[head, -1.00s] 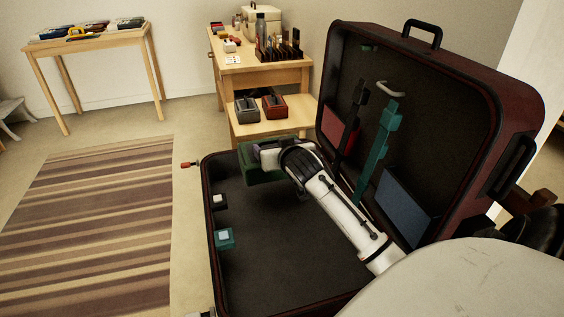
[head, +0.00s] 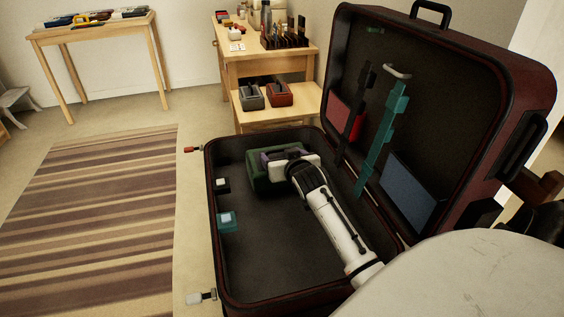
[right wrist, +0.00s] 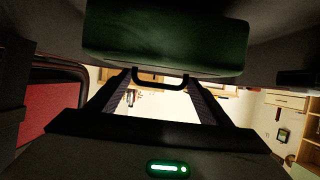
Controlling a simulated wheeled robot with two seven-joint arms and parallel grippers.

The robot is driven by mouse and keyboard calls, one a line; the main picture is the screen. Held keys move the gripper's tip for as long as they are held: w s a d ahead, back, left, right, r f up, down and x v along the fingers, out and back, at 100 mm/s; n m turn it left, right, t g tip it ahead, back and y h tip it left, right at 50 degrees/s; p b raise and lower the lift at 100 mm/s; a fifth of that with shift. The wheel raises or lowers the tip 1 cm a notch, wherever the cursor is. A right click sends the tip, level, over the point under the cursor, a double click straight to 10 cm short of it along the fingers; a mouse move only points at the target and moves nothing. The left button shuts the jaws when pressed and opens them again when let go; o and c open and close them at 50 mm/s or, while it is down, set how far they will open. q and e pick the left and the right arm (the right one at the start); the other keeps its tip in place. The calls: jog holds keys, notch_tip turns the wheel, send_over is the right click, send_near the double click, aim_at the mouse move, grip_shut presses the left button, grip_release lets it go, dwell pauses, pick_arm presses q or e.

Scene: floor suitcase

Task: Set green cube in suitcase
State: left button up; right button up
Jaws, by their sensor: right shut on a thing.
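The dark green cube (head: 259,179) is inside the open suitcase (head: 262,256), in the far left part of its base, within the rim in the head view. Whether its underside touches the suitcase floor is hidden. My right gripper (head: 281,161) reaches in from the lower right and is shut on the cube. In the right wrist view the green cube (right wrist: 165,42) fills the top centre, at the ends of the two fingers (right wrist: 160,80). My left gripper is not in view.
The suitcase lid (head: 460,75) stands open at the right, with straps and red and blue flat items. Two small blocks (head: 227,221) sit along the base's left side. A wooden table (head: 266,66) stands behind, and a striped rug (head: 95,220) lies left.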

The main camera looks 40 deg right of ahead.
jog(key=shift+f, duration=1)
jog(key=shift+f, duration=0.15)
jog(key=o, duration=2.1)
jog(key=shift+f, duration=0.15)
jog(key=p+v, duration=0.3)
jog(key=v, duration=0.9)
